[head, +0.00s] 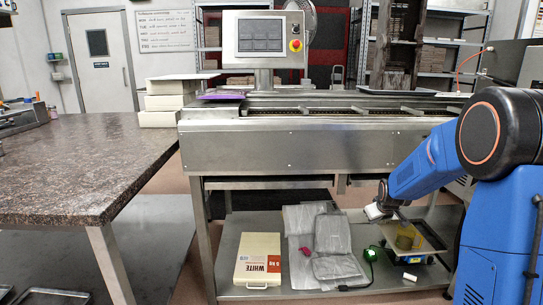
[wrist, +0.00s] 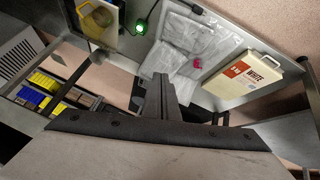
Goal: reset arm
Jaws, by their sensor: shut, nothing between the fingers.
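My blue arm reaches in from the right in the head view, folded low in front of the steel line (head: 320,148). My gripper (head: 374,213) is at its end, just above the lower shelf and small in that view. In the wrist view, the dark fingers of my gripper (wrist: 164,88) are together with nothing between them. They are apart from the things on the shelf.
A granite table (head: 80,165) stands left, with bare floor between.

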